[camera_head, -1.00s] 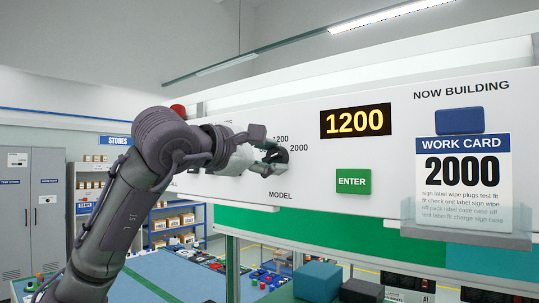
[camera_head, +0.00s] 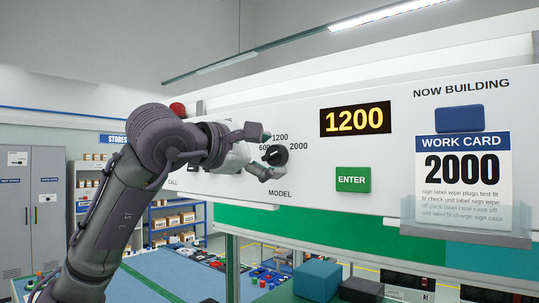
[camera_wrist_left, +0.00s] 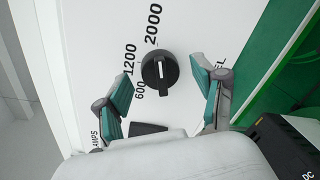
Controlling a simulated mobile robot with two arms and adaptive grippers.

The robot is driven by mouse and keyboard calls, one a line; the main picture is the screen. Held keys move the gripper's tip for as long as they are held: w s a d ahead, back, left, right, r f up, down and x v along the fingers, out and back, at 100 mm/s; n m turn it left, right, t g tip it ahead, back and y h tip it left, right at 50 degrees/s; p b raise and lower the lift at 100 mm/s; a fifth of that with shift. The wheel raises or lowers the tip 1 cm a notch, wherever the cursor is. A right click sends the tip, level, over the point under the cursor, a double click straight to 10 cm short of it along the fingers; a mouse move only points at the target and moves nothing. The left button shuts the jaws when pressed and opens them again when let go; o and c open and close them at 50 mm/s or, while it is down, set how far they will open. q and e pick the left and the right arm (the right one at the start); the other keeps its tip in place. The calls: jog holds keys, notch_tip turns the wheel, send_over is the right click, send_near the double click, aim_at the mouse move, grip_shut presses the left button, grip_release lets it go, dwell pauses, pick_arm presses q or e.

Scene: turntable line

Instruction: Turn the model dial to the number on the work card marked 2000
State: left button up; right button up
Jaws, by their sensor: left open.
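The model dial (camera_head: 277,155) is a black round knob with a white mark, on the white panel above the word MODEL. The numbers 600, 1200 and 2000 stand around it. The dial also shows in the left wrist view (camera_wrist_left: 160,71), between and beyond my fingers. The display (camera_head: 355,121) reads 1200. The work card (camera_head: 463,175) reads 2000. My left gripper (camera_head: 266,154) is open and empty, just left of the dial, one finger above and one below. Its teal finger pads (camera_wrist_left: 162,82) appear apart from the dial. My right gripper is not in view.
A green ENTER button (camera_head: 353,179) sits right of the dial. A clear holder (camera_head: 467,236) carries the card, with a blue block (camera_head: 459,120) above it. Below the panel is a blue table (camera_head: 180,282) with small parts.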

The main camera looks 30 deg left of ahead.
pick_arm(q)
jog(key=s+a+r, duration=0.1)
jog(key=s, duration=1)
jog(key=shift+s, duration=0.2)
